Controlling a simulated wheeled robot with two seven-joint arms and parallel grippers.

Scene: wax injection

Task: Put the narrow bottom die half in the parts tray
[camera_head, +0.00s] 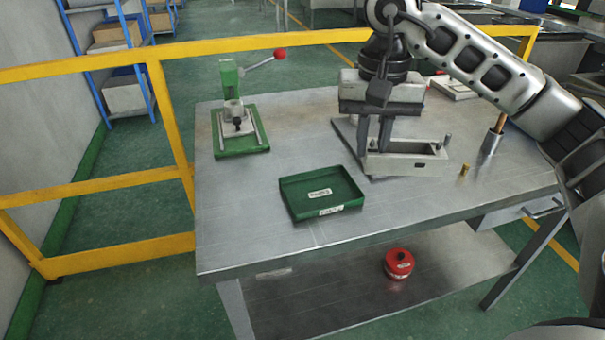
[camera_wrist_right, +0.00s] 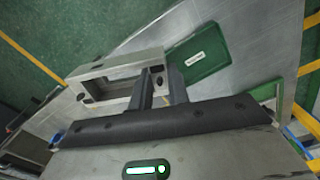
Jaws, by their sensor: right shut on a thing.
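The die half (camera_head: 405,163) is a light grey metal block with a rectangular hollow and small posts, at the right middle of the table. My right gripper (camera_head: 374,145) points down and is shut on its left end; the fingers hide part of it. In the right wrist view the die half (camera_wrist_right: 95,72) extends left from the fingers (camera_wrist_right: 160,78). I cannot tell how far it is off the table. The parts tray (camera_head: 290,200), green, shallow and labelled, lies to its left and looks empty. It also shows in the wrist view (camera_wrist_right: 212,70). My left gripper is not in view.
A green hand press (camera_head: 229,80) with a red knob stands at the back left. A metal cup (camera_head: 490,144) with a copper-coloured rod and a small brass piece (camera_head: 464,170) are at the right. A red tin (camera_head: 398,264) sits on the lower shelf. The table front is clear.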

